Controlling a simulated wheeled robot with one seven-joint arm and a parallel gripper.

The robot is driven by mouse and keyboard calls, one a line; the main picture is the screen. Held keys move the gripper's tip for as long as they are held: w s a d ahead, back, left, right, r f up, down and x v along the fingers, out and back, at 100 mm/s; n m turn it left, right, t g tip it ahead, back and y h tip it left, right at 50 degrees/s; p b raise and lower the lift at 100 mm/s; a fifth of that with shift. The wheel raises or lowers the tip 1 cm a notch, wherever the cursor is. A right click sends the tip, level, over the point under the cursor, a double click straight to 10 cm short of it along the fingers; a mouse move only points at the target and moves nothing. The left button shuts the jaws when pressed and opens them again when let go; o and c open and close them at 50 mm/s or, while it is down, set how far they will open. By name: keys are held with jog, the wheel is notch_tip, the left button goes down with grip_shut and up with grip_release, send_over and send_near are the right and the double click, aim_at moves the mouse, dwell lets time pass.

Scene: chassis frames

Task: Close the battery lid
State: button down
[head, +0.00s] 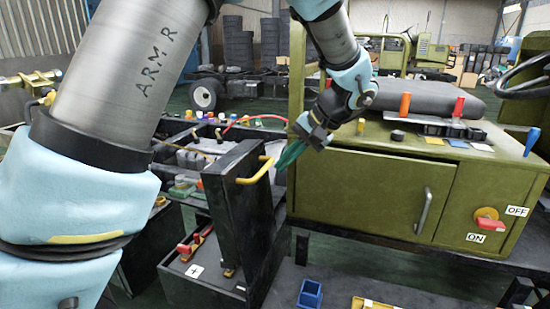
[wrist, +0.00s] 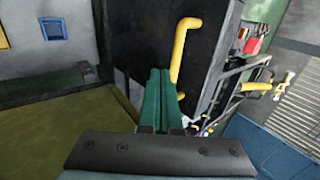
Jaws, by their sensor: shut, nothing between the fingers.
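The battery lid (head: 238,215) is a dark panel standing upright, open, at the edge of the black battery box (head: 190,283), which carries a plus label. A yellow handle (head: 262,170) sticks out near the lid's top. My gripper (head: 290,155) is just right of the handle in the head view, its green fingers shut and empty. In the wrist view the lid (wrist: 140,40) fills the upper middle, and the shut fingers (wrist: 156,85) lie just left of the yellow handle (wrist: 179,50). Whether they touch the lid or handle is unclear.
An olive cabinet (head: 362,190) with a grey handle and a red ON/OFF switch (head: 490,224) stands close on the right. A black tray of several coloured parts (head: 200,150) lies behind the lid. A blue bin (head: 310,293) sits low in front.

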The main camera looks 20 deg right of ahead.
jog(key=shift+w+a+f, duration=0.35)
jog(key=shift+w+a, duration=0.4)
jog(key=shift+a, duration=0.1)
